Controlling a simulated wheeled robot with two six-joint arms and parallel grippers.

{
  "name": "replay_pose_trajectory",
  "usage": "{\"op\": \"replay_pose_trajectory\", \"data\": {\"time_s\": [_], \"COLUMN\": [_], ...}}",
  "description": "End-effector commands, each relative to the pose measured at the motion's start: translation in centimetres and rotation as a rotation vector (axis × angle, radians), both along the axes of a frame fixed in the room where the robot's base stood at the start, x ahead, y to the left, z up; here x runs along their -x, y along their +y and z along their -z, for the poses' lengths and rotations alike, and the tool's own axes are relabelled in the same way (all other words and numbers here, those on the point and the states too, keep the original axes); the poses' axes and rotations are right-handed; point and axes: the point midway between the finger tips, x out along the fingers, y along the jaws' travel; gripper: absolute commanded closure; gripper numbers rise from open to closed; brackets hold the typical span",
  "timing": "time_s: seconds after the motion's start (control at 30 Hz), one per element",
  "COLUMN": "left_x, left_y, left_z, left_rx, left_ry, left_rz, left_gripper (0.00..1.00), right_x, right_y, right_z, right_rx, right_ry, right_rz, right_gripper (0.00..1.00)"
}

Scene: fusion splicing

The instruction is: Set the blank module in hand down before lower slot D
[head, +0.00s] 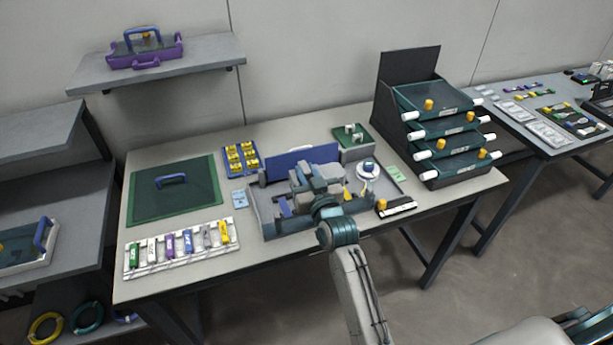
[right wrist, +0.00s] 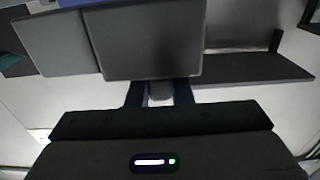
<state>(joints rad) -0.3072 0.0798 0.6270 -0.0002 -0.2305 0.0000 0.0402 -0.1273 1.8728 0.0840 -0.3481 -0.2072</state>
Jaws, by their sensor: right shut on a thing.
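My right gripper (head: 308,186) reaches over the grey work tray (head: 262,218) in the middle of the table in the head view. In the right wrist view its two dark fingers (right wrist: 160,93) are shut on a plain grey block, the blank module (right wrist: 150,42), which is held ahead of the palm. In the head view the gripper and arm hide much of the module and part of the tray. A row of labelled colored modules (head: 187,242) stands in a white rack at the table's front left. I cannot tell which place is lower slot D. My left gripper is not in view.
A yellow-filled blue tray (head: 241,158) is behind. A blue-lidded case (head: 300,160) stands behind the gripper. A stepped drawer rack (head: 410,70) stands at right. A small black-and-white item (head: 397,208) lies near the front edge.

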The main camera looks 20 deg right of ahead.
Motion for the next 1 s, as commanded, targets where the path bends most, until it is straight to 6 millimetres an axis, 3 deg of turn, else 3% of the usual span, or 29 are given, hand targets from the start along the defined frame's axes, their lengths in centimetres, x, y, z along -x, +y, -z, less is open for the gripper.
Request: {"op": "replay_pose_trajectory", "data": {"time_s": [0.03, 0.4, 0.83, 0.87, 0.93, 1.0], "left_x": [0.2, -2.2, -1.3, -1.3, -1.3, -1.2], "left_y": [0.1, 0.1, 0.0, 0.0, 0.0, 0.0], "left_z": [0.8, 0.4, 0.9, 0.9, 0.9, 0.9], "left_rx": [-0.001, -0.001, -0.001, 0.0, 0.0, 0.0], "left_ry": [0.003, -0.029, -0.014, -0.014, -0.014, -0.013], "left_rz": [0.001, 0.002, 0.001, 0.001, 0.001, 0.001], "left_gripper": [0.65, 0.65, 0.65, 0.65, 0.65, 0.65], "right_x": [0.2, 0.3, 0.3, 0.3, 0.3, 0.3], "right_y": [0.0, 0.1, 0.1, 0.1, 0.1, 0.1], "right_z": [0.8, 0.9, 1.9, 1.9, 1.9, 1.9], "right_rx": [-0.001, 0.0, 0.001, 0.0, 0.0, 0.0], "right_ry": [-0.002, -0.001, -0.001, 0.0, 0.0, -0.001], "right_rz": [0.001, 0.001, 0.001, 0.001, 0.001, 0.001], "right_gripper": [1.0, 1.0, 1.0, 0.74, 0.61, 0.58]}}
